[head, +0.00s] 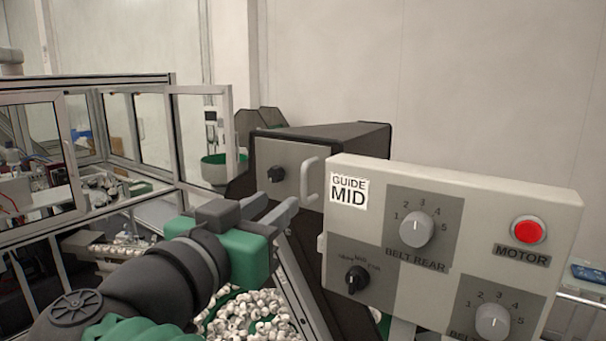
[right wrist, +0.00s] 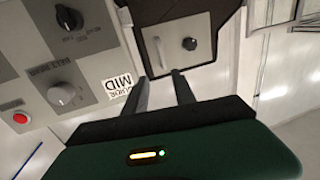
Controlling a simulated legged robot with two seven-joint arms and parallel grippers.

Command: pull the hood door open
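The hood door (head: 284,172) is a grey panel on the end of a dark box, with a black knob and a pale bar handle (head: 309,182) at its right edge. The panel looks shut against the box. My right gripper (head: 287,206) is just below and left of the handle in the head view. In the right wrist view its two fingers (right wrist: 160,76) are apart with nothing between them. There the handle (right wrist: 159,52) shows just beyond the fingertips, roughly in line with the gap, and the door (right wrist: 198,28) is behind it. My left gripper is out of view.
A control panel (head: 379,266) with dials and a red button (head: 528,230) stands close to the right of the handle. Framed glass guarding (head: 176,140) is at left. A heap of white caps (head: 250,316) lies below the gripper.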

